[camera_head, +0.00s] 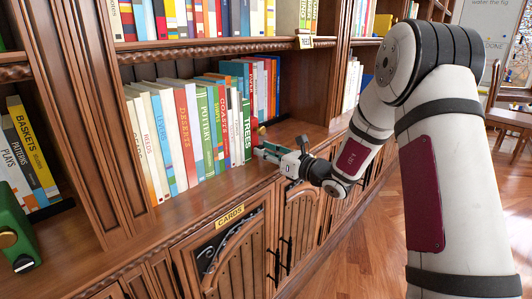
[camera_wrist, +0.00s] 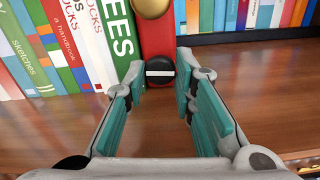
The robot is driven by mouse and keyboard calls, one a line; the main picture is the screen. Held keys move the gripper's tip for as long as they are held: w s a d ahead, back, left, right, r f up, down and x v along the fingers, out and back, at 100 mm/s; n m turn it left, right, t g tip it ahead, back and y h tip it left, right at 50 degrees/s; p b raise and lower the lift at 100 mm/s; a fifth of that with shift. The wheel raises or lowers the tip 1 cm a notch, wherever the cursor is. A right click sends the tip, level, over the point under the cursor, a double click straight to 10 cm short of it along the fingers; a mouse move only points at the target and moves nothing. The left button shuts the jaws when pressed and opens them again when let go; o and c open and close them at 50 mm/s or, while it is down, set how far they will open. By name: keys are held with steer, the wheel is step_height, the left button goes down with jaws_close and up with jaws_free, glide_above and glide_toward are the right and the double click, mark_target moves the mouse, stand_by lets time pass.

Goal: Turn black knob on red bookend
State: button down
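The red bookend (camera_wrist: 158,36) stands upright at the end of the book row in the wrist view. The black knob (camera_wrist: 160,71) with a white bar across it, lying about level, is low on its face, below a brass knob (camera_wrist: 153,7). My gripper (camera_wrist: 160,76) is open, its teal-padded fingers pointing at the bookend with the tips left and right of the black knob. I cannot tell whether they touch it. In the head view my gripper (camera_head: 258,151) is at the shelf edge, beside a sliver of the red bookend (camera_head: 254,128); the black knob is hidden there.
Books (camera_head: 190,130) fill the shelf left of the bookend, with another row (camera_head: 268,80) behind it. A green bookend (camera_head: 14,232) with brass and black knobs stands at far left. A wooden upright (camera_head: 328,75) rises right of my gripper. The shelf front is bare.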

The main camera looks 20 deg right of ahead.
steer(key=shift+n+b, duration=0.75)
steer(key=shift+n, duration=0.05)
steer(key=c, duration=1.3)
jaws_free()
steer(key=shift+c, duration=0.2)
steer(key=shift+s+d, duration=0.1)
steer(key=v, duration=1.1)
steer(key=shift+s+d, duration=0.2)
steer(key=shift+s, duration=0.15)
steer(key=shift+f, duration=0.1)
